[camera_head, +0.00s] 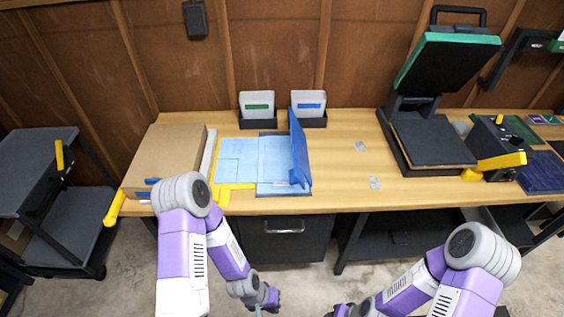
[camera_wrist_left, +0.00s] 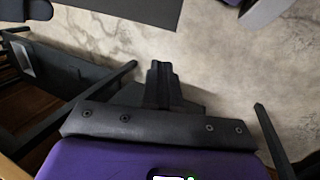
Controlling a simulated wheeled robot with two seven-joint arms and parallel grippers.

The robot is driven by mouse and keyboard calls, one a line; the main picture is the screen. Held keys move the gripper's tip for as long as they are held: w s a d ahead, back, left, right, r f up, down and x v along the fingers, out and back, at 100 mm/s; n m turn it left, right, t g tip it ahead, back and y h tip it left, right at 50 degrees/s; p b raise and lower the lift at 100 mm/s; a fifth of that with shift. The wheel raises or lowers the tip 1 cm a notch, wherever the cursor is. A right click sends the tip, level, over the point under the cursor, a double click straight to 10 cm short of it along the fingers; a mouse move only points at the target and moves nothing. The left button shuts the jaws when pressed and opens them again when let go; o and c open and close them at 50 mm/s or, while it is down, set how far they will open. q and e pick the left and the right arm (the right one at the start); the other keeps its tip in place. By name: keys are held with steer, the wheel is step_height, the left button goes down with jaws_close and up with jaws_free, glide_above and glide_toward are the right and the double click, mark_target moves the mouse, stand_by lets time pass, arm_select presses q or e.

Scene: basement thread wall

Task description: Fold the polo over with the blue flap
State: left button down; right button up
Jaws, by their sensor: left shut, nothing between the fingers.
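The pale blue polo (camera_head: 235,160) lies flat on the folding board on the workbench in the head view. The blue flap (camera_head: 300,152) stands raised, nearly upright, along the right side of the polo. A yellow part (camera_head: 224,194) shows at the board's lower left. My left gripper (camera_head: 263,301) hangs low in front of the bench, well below and apart from the flap. In the left wrist view its fingers (camera_wrist_left: 162,82) are together and empty above the floor. My right gripper (camera_head: 343,311) is mostly cut off at the bottom edge, so its fingers are hidden.
A cardboard box (camera_head: 165,155) stands left of the board. Two bins with white cards (camera_head: 257,105) stand behind it. A heat press (camera_head: 435,135) with its lid up stands at the right. The bench between board and press is mostly clear. A dark cart (camera_head: 50,200) is at far left.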

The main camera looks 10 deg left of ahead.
arm_select(q)
steer(key=w+a+r+n+h+p, duration=0.3)
steer(key=w+a+r+n, duration=0.4)
steer(key=w, duration=0.4)
steer(key=w+a+r+n+h+p, duration=0.25)
steer(key=w+a+r+n, duration=0.25)
steer(key=w+r+n, duration=0.4)
steer(key=w+a+r+n+t+h, duration=0.1)
steer(key=w+a+r+t+h, duration=0.15)
steer(key=r, duration=0.25)
steer(key=w+a+r+n+t+h, duration=0.1)
steer(key=w+a+r+h, duration=0.1)
steer(key=w+a+r, duration=0.3)
steer(key=w+d, duration=0.2)
steer(key=d, duration=1.2)
steer(key=shift+w+f, duration=0.3)
steer(key=shift+f, duration=0.1)
arm_select(e)
step_height(320, 180, up, 7)
steer(key=shift+r, duration=0.2)
